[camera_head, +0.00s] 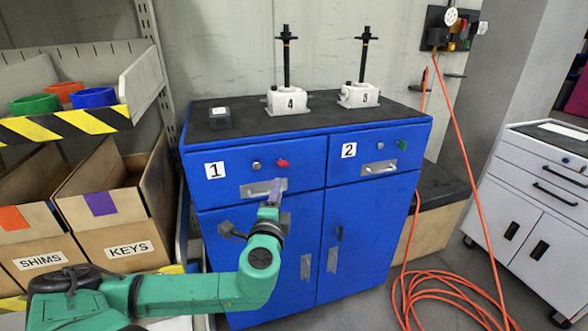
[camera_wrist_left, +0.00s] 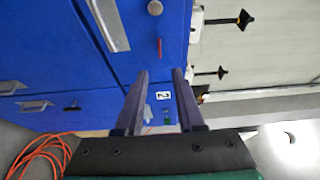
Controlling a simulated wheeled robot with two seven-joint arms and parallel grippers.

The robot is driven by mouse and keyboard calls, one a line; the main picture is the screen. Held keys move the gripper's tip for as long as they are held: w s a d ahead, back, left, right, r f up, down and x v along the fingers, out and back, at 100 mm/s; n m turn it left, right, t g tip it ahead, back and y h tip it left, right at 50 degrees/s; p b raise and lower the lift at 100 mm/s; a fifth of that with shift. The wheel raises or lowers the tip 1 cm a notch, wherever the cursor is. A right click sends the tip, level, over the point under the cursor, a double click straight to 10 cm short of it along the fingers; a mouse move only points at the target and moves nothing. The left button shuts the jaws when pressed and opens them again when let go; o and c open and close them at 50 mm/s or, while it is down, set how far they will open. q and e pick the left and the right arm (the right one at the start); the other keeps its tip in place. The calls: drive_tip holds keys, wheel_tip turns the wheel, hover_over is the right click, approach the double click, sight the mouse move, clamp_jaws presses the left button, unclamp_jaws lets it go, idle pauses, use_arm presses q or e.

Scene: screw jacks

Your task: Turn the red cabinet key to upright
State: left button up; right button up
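The red cabinet key (camera_head: 282,162) is on the upper front of the blue cabinet, on drawer 1, right of a round silver lock or knob (camera_head: 256,165). It also shows in the left wrist view (camera_wrist_left: 160,47) as a thin red bar; it lies about sideways, not upright. My left gripper (camera_head: 277,186) is just below the key in the head view, in front of the drawer 1 handle. In the wrist view its two fingers (camera_wrist_left: 161,73) are apart with nothing between them, and the key shows beyond the tips. My right gripper is not in view.
Drawer 2 has a green key (camera_head: 402,145) that stands about upright. The drawer 1 handle (camera_head: 255,189) sticks out near my gripper. Screw jacks 4 (camera_head: 288,101) and 5 (camera_head: 359,96) stand on the cabinet top. A shelf with cardboard boxes (camera_head: 120,210) is at left.

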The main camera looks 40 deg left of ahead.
sight(283, 165)
use_arm(q)
drive_tip(key=x, duration=1.2)
drive_tip(key=shift+a+r, duration=0.1)
drive_tip(key=shift+a, duration=0.1)
drive_tip(key=shift+w+a, duration=0.1)
drive_tip(key=shift+w, duration=0.25)
drive_tip(key=shift+s, duration=0.1)
clamp_jaws()
